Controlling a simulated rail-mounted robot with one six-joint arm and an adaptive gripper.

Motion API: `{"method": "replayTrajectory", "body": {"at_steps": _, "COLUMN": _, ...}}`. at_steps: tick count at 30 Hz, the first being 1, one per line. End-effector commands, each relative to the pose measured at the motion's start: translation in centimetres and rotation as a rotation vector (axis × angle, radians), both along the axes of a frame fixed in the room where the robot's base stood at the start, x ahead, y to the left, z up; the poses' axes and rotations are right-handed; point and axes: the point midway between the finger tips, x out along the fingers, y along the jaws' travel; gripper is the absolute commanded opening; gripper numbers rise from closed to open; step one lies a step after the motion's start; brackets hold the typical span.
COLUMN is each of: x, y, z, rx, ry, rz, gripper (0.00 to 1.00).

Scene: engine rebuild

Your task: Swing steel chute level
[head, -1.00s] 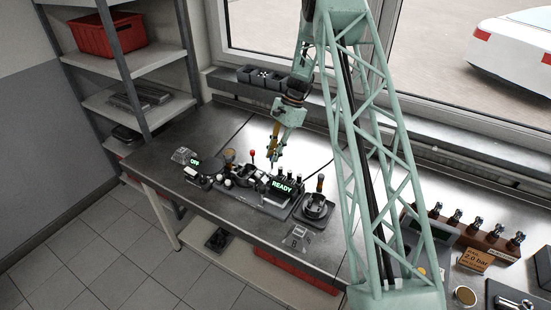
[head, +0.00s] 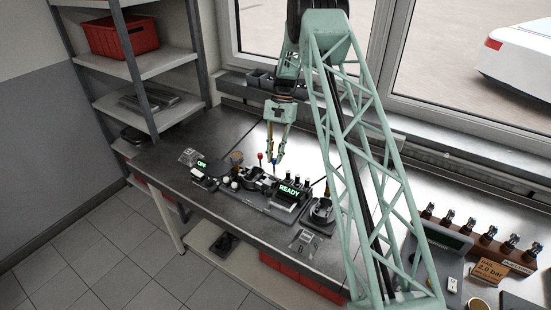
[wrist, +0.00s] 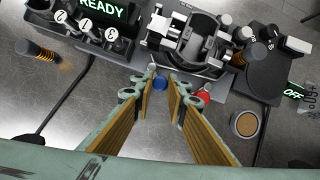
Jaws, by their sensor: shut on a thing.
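The device on the bench holds a curved steel, trough-like part (wrist: 200,38), which I take for the chute; its exact tilt is hard to tell. In the wrist view a blue ball knob (wrist: 159,83) sits between the tips of my gripper (wrist: 161,87), at the near side of the device. My gripper is shut on this blue knob. In the head view my gripper (head: 275,160) points down at the back of the device (head: 258,178). A red knob (wrist: 203,95) stands just right of the fingers in the wrist view.
A READY display (head: 289,189) with numbered buttons and an OFF display (head: 202,164) flank the device. An orange-handled tool (wrist: 38,50) stands near the fingers' left. A round brown-topped pot (wrist: 246,124) lies to the right. A rack of metal parts (head: 485,240) stands at far right.

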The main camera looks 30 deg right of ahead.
Motion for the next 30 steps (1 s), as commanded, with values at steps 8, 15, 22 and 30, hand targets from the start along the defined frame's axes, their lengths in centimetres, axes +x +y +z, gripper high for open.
{"method": "replayTrajectory", "body": {"at_steps": 8, "x": -0.08, "y": 0.11, "z": -0.07, "rx": 0.001, "ry": 0.002, "rz": 0.004, "gripper": 0.03}}
{"method": "replayTrajectory", "body": {"at_steps": 15, "x": -0.06, "y": 0.10, "z": -0.06, "rx": 0.001, "ry": 0.002, "rz": 0.004, "gripper": 0.27}}
{"method": "replayTrajectory", "body": {"at_steps": 22, "x": -0.03, "y": 0.07, "z": -0.05, "rx": 0.001, "ry": 0.001, "rz": 0.002, "gripper": 0.27}}
{"method": "replayTrajectory", "body": {"at_steps": 30, "x": 0.16, "y": -0.09, "z": 0.46, "rx": 0.001, "ry": -0.001, "rz": 0.002, "gripper": 0.27}}
